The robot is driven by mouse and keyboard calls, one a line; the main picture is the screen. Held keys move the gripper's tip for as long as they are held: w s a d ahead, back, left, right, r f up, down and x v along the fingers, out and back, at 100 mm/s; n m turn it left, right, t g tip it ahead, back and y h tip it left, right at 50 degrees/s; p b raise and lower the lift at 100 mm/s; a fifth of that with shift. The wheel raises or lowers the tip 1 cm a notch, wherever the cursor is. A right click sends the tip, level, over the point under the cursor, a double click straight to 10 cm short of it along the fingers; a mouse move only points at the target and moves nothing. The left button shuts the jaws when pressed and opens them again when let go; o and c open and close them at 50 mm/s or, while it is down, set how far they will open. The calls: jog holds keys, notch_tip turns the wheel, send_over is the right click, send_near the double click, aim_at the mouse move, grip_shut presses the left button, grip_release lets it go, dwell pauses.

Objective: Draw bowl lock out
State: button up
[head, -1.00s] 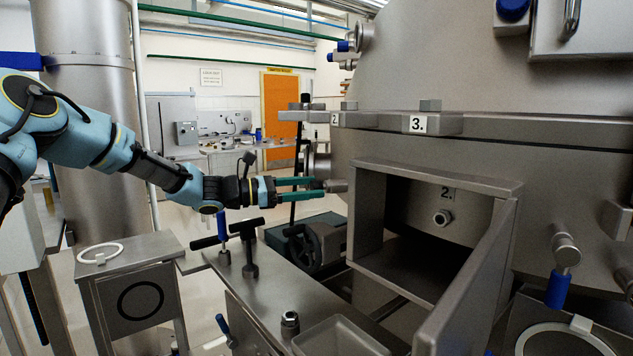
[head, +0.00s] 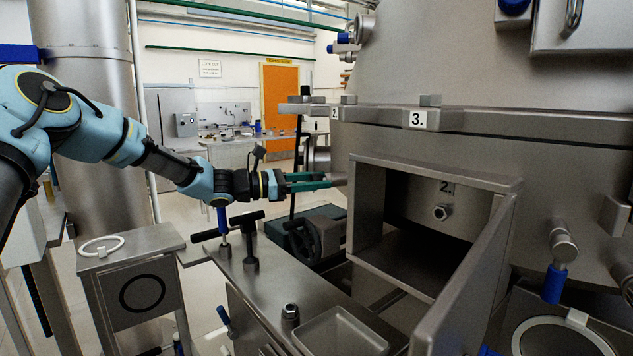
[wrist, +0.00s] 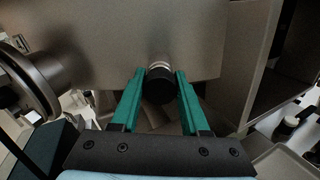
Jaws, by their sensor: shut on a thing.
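The bowl lock is a short round pin on the lower side of the big steel separator (head: 350,135). In the wrist view, the bowl lock (wrist: 160,90) shows a dark round end with a pale ring behind it, against the steel wall. My gripper (head: 328,181) reaches in from the left with green fingers. In the wrist view, my gripper (wrist: 160,72) has one finger on each side of the pin and is shut on it. In the head view, only a short grey bit of the pin shows past the fingertips.
An open steel box (head: 436,172) marked 2 stands right of my gripper, its door swung toward me. T-handled tools (head: 250,245) stand on the steel bench (head: 265,283) below. Open floor lies behind.

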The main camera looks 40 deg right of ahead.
grip_shut()
dwell(0.8)
